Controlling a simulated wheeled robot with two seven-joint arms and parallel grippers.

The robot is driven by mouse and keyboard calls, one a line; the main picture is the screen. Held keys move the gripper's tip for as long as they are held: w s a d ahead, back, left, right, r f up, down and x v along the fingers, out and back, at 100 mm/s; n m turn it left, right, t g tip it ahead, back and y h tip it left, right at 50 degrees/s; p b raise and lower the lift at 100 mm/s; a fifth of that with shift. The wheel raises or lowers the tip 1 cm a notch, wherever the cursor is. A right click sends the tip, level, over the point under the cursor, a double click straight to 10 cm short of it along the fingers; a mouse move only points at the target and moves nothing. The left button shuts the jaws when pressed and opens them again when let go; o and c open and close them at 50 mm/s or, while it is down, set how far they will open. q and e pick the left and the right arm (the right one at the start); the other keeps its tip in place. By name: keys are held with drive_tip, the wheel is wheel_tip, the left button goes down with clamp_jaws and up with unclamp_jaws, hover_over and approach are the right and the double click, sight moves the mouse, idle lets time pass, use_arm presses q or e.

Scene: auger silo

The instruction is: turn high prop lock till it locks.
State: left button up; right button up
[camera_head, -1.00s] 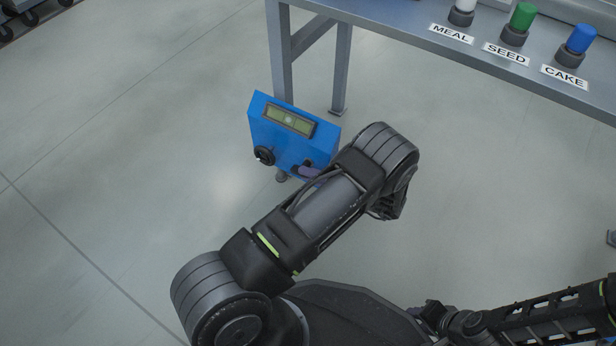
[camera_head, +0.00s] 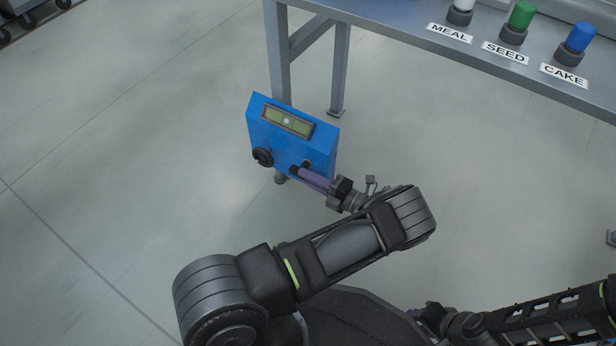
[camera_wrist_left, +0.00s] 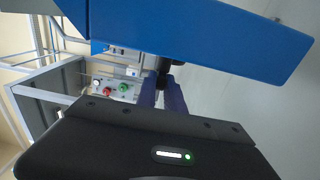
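A blue box (camera_head: 262,133) with a framed greenish level window (camera_head: 287,121) stands low by the bench leg. It has a round black knob (camera_head: 263,157) at its left and a dark knob (camera_head: 306,163) at its lower right. I cannot tell from any label which one is the high prop lock. My left gripper (camera_head: 298,171) reaches the right knob with its purple fingers. In the left wrist view the fingers (camera_wrist_left: 162,88) sit on both sides of the dark knob (camera_wrist_left: 163,66), apparently closed on it. The knob's far side is hidden. My right gripper is not seen.
A grey bench (camera_head: 400,27) stands above and behind the box, with a leg (camera_head: 281,60) close by. The floor left of the box is clear.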

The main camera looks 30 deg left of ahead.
use_arm(q)
drive_tip(key=o, duration=0.3)
drive_tip(key=shift+o, duration=0.2)
drive_tip(key=shift+d, duration=0.1)
drive_tip(key=d, duration=0.7)
drive_tip(key=shift+w+d, duration=0.15)
drive_tip(key=shift+d, duration=0.15)
drive_tip(key=shift+f, duration=0.1)
